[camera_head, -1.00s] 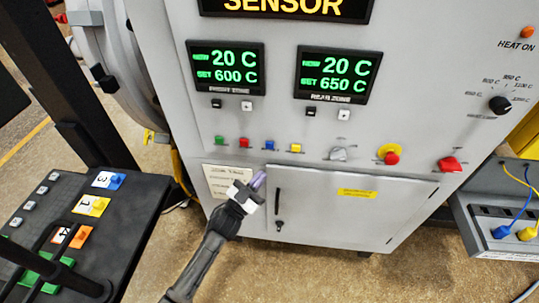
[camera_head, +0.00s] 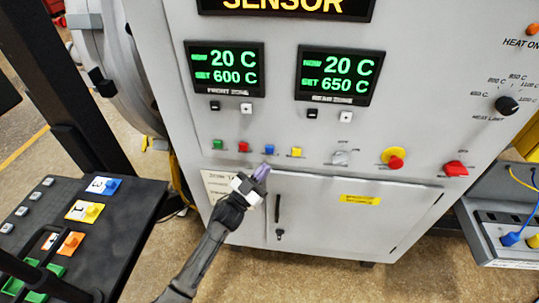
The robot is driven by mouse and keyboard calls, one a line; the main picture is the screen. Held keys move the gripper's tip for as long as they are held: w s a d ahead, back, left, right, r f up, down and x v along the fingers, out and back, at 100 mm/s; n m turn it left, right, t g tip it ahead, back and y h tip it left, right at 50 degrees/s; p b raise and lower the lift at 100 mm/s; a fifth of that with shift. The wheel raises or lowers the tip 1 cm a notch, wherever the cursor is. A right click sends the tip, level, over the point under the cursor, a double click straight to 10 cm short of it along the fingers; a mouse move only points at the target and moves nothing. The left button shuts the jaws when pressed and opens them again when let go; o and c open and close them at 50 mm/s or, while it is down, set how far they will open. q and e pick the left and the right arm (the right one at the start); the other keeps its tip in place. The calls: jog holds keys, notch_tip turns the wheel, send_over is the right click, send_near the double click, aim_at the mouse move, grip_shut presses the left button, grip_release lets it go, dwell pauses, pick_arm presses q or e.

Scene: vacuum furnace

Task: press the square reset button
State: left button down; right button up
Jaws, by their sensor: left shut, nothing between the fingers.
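A small gap shows between the tips and that button; I cannot tell the depth. My right gripper is not in view.
Two displays (camera_head: 225,69) are above. A cabinet door with a handle (camera_head: 278,208) is below. A black table (camera_head: 125,235) with numbered blocks stands left.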

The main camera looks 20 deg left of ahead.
aim_at(270, 150)
pick_arm(q)
jog(key=w+b, duration=0.1)
jog(key=w, duration=0.1)
jog(key=w+a+b, duration=0.1)
jog(key=w, duration=0.1)
jog(key=shift+w, duration=0.3)
dwell(1.0)
dwell(0.7)
jog(key=shift+w+b, duration=0.2)
jog(key=shift+b, duration=0.2)
jog(key=shift+w+a, duration=0.1)
jog(key=shift+w, duration=0.1)
